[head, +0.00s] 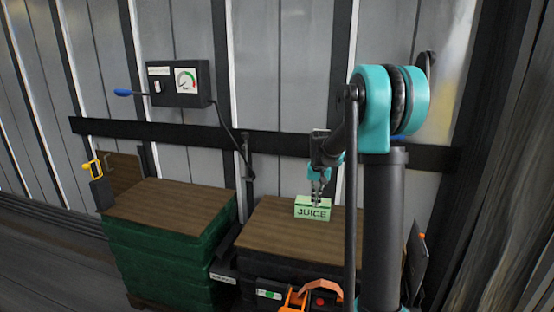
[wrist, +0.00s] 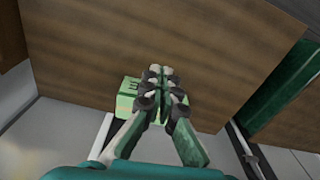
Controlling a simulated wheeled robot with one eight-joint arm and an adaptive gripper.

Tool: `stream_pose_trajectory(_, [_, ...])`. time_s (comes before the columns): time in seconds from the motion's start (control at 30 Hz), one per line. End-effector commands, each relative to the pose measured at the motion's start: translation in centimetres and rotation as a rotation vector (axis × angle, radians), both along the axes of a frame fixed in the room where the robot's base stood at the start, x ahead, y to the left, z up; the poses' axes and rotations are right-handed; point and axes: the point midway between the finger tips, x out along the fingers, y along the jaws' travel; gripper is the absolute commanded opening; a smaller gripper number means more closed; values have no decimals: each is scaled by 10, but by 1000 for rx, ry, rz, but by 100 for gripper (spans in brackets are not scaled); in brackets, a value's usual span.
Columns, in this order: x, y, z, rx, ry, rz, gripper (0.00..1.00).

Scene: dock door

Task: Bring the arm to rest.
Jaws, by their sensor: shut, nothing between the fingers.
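My gripper (head: 317,192) points down, right at the green carton lettered JUICE (head: 312,208), in front of or just above it. In the wrist view my gripper (wrist: 162,72) has its fingertips together with nothing between them, and they hide part of the carton (wrist: 127,98). The carton sits on a brown wooden top (head: 268,229). I cannot tell whether the fingers touch it. My arm is bent over at the teal joint and reaches down to the carton.
A second wooden top (head: 168,208) on green crates (head: 165,262) stands to the left. A black box with a gauge (head: 180,84) and a blue-tipped lever hangs on the wall behind. A yellow-handled item (head: 97,178) stands at the far left. A dark rail (head: 185,136) crosses the wall.

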Motion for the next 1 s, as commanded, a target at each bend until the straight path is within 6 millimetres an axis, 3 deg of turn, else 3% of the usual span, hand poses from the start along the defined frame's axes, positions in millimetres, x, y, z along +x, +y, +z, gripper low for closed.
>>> stream_pose_trajectory(0.03, [-21,0,2,0,-17,11,0])
stream_pose_trajectory(0.37, [-141,1,-3,-10,-135,92,0])
stream_pose_trajectory(0.7, [-265,2,-40,-29,-252,171,0])
stream_pose_trajectory(0.83, [-297,2,-55,-37,-284,192,0])
stream_pose_trajectory(1.0, [-316,2,-65,-42,-304,206,0])
